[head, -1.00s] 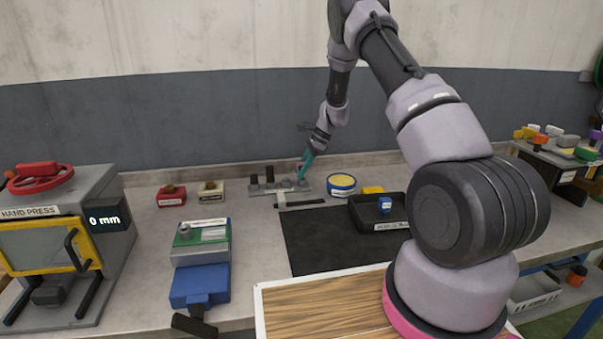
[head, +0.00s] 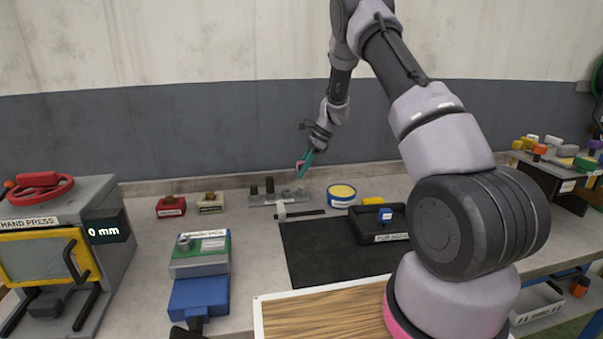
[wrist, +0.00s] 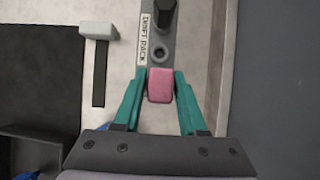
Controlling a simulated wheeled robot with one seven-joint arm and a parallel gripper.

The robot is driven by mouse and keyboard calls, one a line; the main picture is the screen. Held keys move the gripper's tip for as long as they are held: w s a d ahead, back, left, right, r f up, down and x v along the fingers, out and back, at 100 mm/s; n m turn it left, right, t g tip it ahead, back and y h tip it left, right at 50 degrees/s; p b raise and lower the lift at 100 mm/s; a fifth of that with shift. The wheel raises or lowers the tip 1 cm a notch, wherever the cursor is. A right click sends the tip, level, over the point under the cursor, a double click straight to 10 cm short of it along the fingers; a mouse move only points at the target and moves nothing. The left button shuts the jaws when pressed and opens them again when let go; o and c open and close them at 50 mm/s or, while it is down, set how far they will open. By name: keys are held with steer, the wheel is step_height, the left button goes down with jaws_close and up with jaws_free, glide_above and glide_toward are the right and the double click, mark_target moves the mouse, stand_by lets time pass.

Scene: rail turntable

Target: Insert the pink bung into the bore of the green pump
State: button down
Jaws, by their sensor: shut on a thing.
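My gripper (wrist: 160,78) is shut on the pink bung (wrist: 161,88), a small rounded block held between the teal fingertips. In the head view my gripper (head: 304,163) is over the right end of the grey drift rack (head: 262,202), with a bit of pink showing at the fingers. The bung's lower end is hidden in the wrist view. A green block with a grey round top piece (head: 199,243), likely the green pump, sits at the left front by the blue vice (head: 200,296). Its bore cannot be made out.
The rack holds dark upright pegs. A hammer (head: 300,214) lies in front of it. A yellow-topped tin (head: 341,194) and a black tray (head: 392,238) stand to the right. The hand press (head: 55,225) is at far left. The dark mat (head: 325,253) is mostly clear.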

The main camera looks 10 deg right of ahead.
mark_target(301, 162)
steer(key=shift+r, duration=0.25)
steer(key=shift+r, duration=2.45)
